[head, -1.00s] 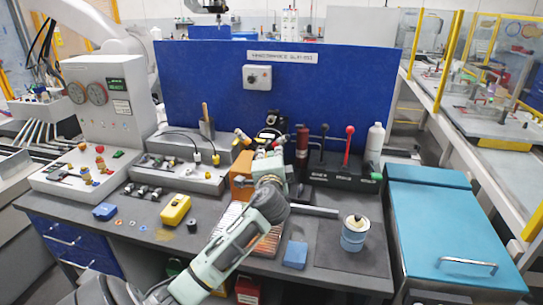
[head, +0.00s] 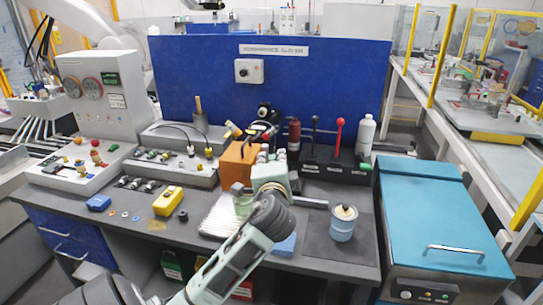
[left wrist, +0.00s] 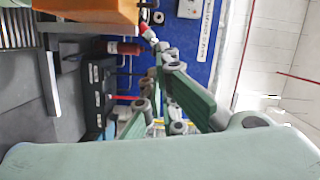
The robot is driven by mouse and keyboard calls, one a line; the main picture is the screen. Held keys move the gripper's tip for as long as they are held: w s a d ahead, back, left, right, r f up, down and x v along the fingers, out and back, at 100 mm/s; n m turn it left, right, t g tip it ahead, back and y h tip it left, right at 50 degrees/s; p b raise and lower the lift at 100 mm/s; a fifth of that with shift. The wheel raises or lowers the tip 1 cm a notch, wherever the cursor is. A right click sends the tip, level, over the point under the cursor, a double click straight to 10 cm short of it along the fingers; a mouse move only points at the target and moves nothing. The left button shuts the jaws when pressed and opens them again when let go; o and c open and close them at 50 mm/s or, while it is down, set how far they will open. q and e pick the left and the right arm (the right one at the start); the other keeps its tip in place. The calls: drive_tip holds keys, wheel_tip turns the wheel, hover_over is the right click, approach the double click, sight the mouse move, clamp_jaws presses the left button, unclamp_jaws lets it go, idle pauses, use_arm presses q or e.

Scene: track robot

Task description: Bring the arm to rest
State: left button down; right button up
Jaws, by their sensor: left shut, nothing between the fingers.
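My left arm reaches in from the bottom of the head view. Its pale green left gripper (head: 267,143) is over the bench, beside the orange box (head: 236,166) and in front of the blue panel. In the left wrist view the fingers of the left gripper (left wrist: 162,55) come together, with nothing seen between them. The orange box (left wrist: 90,10) shows at the top left of that view, apart from the fingers. My right gripper is not in view.
The grey workbench (head: 320,255) holds a yellow box (head: 168,201), a blue-and-white can (head: 343,224) and a lever unit (head: 335,168). A blue panel (head: 330,80) stands behind. A teal-topped cabinet (head: 430,220) is at the right.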

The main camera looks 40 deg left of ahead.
use_arm(q)
drive_tip(key=s+d+f+n+g+h, duration=0.1)
drive_tip(key=s+d+f+h, duration=0.1)
drive_tip(key=s+d+f, duration=0.4)
drive_tip(key=s+d+f+g+h, duration=0.1)
drive_tip(key=d+f+g+h, duration=0.2)
drive_tip(key=f, duration=0.5)
drive_tip(key=s+d+f+n+h, duration=0.1)
drive_tip(key=s+d+f+h, duration=0.1)
drive_tip(key=s+d+f, duration=0.35)
drive_tip(key=s+d+f+n+g+h, duration=0.1)
drive_tip(key=s+d+f+g+h, duration=0.15)
drive_tip(key=s+d+f, duration=0.35)
drive_tip(key=s+d+f+n+g+h, duration=0.2)
drive_tip(key=s+d+f+h, duration=0.15)
drive_tip(key=s+d, duration=0.55)
wheel_tip(320, 180, down, 28)
drive_tip(key=s+g, duration=0.2)
drive_tip(key=s+a+f, duration=0.3)
drive_tip(key=s+f, duration=1.3)
drive_tip(key=shift+s+a+m+g+y+b, duration=0.2)
drive_tip(key=shift+m+g+y+b, duration=0.1)
drive_tip(key=shift+g+b, duration=0.15)
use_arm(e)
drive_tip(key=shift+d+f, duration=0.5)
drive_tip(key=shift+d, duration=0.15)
